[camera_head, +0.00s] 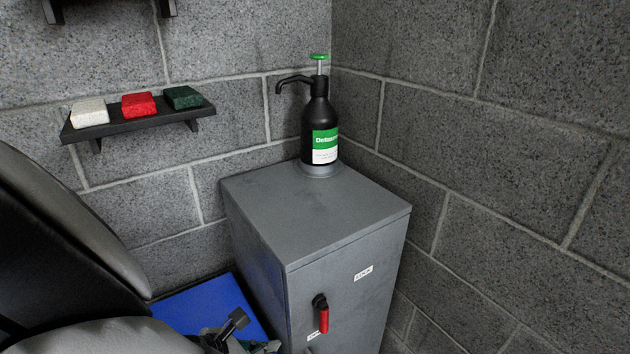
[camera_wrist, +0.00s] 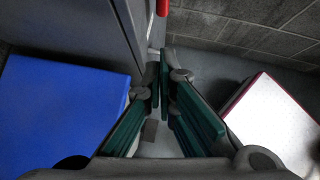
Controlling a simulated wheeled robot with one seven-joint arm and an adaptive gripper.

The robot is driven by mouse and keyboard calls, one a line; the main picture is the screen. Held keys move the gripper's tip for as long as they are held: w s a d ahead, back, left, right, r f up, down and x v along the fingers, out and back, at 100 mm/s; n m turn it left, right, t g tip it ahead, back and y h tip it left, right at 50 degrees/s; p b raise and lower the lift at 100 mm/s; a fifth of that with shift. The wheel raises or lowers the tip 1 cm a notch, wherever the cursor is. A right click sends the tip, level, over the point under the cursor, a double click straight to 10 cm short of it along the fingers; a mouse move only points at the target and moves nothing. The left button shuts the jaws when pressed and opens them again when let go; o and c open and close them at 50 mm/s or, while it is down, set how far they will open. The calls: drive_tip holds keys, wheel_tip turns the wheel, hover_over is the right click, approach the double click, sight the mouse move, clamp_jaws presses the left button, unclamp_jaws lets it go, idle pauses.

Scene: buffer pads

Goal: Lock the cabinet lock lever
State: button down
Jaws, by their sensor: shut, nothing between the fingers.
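The grey cabinet (camera_head: 322,225) stands in the corner. Its lock lever (camera_head: 323,318) has a black pivot and a red handle hanging down on the front face. A white "LOCK" label (camera_head: 363,272) is up and right of the pivot. A second label (camera_head: 316,335) lies low beside the handle, partly hidden and unreadable. My gripper (camera_head: 238,335) is at the bottom edge, left of the lever and apart from it. In the wrist view, my gripper's green-padded fingers (camera_wrist: 166,72) are shut and empty; the red handle (camera_wrist: 162,7) shows at the top, beyond the fingertips.
A black pump bottle (camera_head: 319,125) stands on the cabinet. A wall shelf (camera_head: 140,124) holds white, red and green blocks. A blue surface (camera_head: 200,308) lies left of the cabinet. In the wrist view, a white pad (camera_wrist: 275,125) with a dark red edge is at right.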

sight(322, 316)
drive_tip(key=shift+f, duration=0.1)
idle(0.3)
drive_tip(key=x, duration=0.4)
drive_tip(key=w+d+r+x, duration=0.1)
drive_tip(key=x, duration=0.3)
drive_tip(key=r+b+x, duration=0.1)
drive_tip(key=x, duration=0.3)
drive_tip(key=shift+w+d+f, duration=0.3)
drive_tip(key=shift+w+d, duration=0.1)
drive_tip(key=shift+w, duration=0.05)
